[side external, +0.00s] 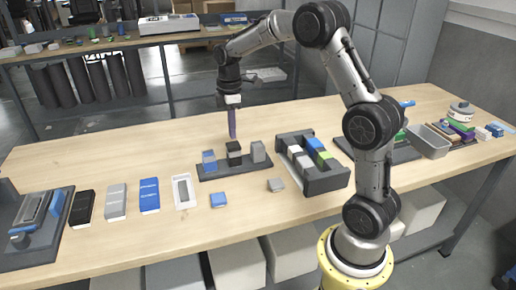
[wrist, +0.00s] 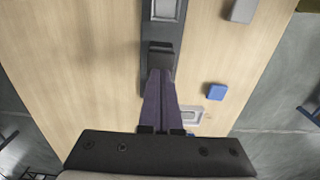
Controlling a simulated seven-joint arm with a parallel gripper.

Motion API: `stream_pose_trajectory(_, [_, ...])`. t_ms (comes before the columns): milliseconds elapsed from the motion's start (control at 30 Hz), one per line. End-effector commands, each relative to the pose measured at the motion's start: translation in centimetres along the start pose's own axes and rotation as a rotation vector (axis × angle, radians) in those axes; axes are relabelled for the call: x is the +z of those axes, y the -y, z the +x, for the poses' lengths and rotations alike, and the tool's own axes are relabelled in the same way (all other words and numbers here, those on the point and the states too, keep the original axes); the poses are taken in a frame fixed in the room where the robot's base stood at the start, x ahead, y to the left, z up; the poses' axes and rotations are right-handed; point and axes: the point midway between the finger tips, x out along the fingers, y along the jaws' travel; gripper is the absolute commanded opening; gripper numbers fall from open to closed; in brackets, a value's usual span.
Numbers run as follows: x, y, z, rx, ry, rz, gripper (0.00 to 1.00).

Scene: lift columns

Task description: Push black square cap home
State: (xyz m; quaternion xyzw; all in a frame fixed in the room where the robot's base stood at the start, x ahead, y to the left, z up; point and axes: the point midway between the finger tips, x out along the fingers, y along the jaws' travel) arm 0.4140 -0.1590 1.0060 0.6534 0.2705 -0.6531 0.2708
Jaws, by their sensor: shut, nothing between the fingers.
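A dark base (side external: 232,171) on the table carries three columns in a row. The black square cap (side external: 234,148) is on the middle column; it also shows in the wrist view (wrist: 160,56). A blue piece (side external: 209,158) stands to its left and a grey one (side external: 258,150) to its right. My gripper (side external: 232,136) points down with its long purple fingers shut and empty. The fingertips in the wrist view (wrist: 160,72) are right by the black cap's near edge. I cannot tell whether they touch it. The fingers hide part of the base in the wrist view.
A loose blue square cap (side external: 218,199) and a grey one (side external: 276,185) lie in front of the base. A white tray (side external: 183,191) lies to the left, and a dark rack (side external: 326,181) with coloured blocks stands to the right. Bare table lies behind the base.

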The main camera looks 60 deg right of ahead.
Motion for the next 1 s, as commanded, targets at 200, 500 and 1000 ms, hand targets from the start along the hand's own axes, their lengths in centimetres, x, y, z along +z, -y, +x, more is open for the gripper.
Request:
stream_pose_trajectory(200, [0.0,0.0,-1.9,0.001,-0.001,0.0,0.0])
stream_pose_trajectory(500, [0.0,0.0,-4.3,0.001,-0.001,0.0,0.0])
stream_pose_trajectory(1000, [0.0,0.0,-6.5,0.0,0.0,0.0,0.0])
